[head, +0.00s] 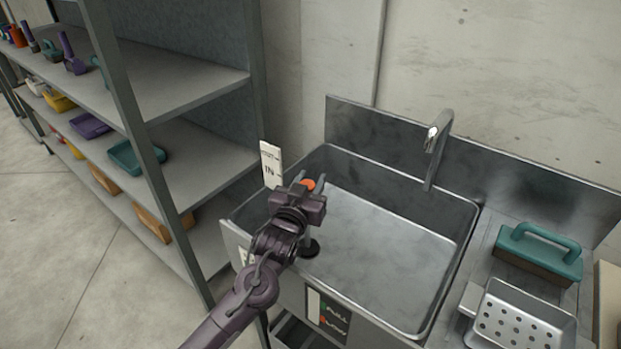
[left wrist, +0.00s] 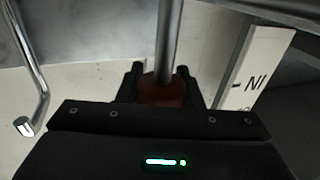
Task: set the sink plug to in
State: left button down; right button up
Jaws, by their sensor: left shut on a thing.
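The steel sink basin (head: 385,235) fills the middle of the head view. My left gripper (head: 314,188) is over the basin's left side, shut on an orange knob (head: 308,184). In the left wrist view the knob (left wrist: 163,90) looks dark orange-brown, between the two fingers, with a grey rod (left wrist: 168,40) running from it. A black round plug (head: 310,248) shows just below the gripper, low in the basin; the gripper and arm hide part of the rod. Whether the plug sits in the drain cannot be told. A white IN sign (head: 271,165) stands beside the gripper.
A faucet (head: 437,145) rises at the sink's back. A green-handled brush (head: 538,252) and a perforated tray (head: 520,320) are on the right. A FULL level plate (head: 328,314) is on the front. Shelves (head: 200,95) with several items stand left.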

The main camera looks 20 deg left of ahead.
pick_arm(q)
jog(key=shift+f, duration=0.3)
jog(key=c, duration=1)
grip_release()
jog(key=shift+r, duration=0.15)
notch_tip(320, 180, up, 20)
